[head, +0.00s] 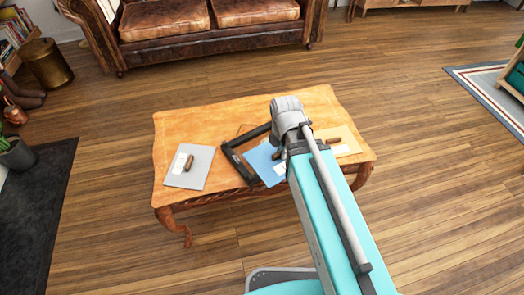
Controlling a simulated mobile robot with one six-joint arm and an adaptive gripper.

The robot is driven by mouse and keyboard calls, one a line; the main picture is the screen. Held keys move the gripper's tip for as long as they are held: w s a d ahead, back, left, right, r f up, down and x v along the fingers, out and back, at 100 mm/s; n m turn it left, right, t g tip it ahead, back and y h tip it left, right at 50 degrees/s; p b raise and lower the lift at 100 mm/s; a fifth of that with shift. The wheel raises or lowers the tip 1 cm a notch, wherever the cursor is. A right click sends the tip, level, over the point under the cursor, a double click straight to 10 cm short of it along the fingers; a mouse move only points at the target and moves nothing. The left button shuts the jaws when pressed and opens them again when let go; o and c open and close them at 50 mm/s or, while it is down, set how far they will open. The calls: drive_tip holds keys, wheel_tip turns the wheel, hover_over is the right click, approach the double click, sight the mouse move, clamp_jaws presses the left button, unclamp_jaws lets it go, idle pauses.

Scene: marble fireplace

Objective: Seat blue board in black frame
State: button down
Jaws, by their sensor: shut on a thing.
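The blue board (263,164) shows at the middle of the table in the head view, with a white label and a brown handle on it. The black frame (236,164) shows its left and far bars around the board's left side. The board overlaps the frame's opening and reaches its near edge; I cannot tell whether it is tilted or raised. My gripper (278,145) is over the board at its handle, shut on the board, mostly hidden by my wrist and arm. The arm also hides the right side of the frame and board.
A grey board (189,167) with a brown handle lies at the table's left. A yellowish board (343,141) with a handle lies at the right. The wooden table (178,127) is clear at its far left. A leather sofa (190,28) stands behind, with open floor between.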

drive_tip(key=w+a+f+b, duration=0.2)
drive_tip(key=w+f+b, duration=0.1)
drive_tip(key=w, duration=0.1)
drive_tip(key=w+a+f+b, duration=0.2)
drive_tip(key=w+f+b, duration=0.1)
drive_tip(key=w, duration=0.1)
drive_tip(key=w+a+f+b, duration=0.1)
drive_tip(key=w+f+b, duration=0.2)
drive_tip(key=w, duration=0.1)
drive_tip(key=shift+a, duration=0.4)
drive_tip(key=shift+w+a+f+b, duration=0.15)
drive_tip(key=shift+w+f+b, duration=0.2)
drive_tip(key=shift+f+b, duration=1.65)
drive_tip(key=shift+f, duration=0.05)
drive_tip(key=shift+f, duration=0.15)
drive_tip(key=c, duration=0.6)
unclamp_jaws()
drive_tip(key=shift+c, duration=0.2)
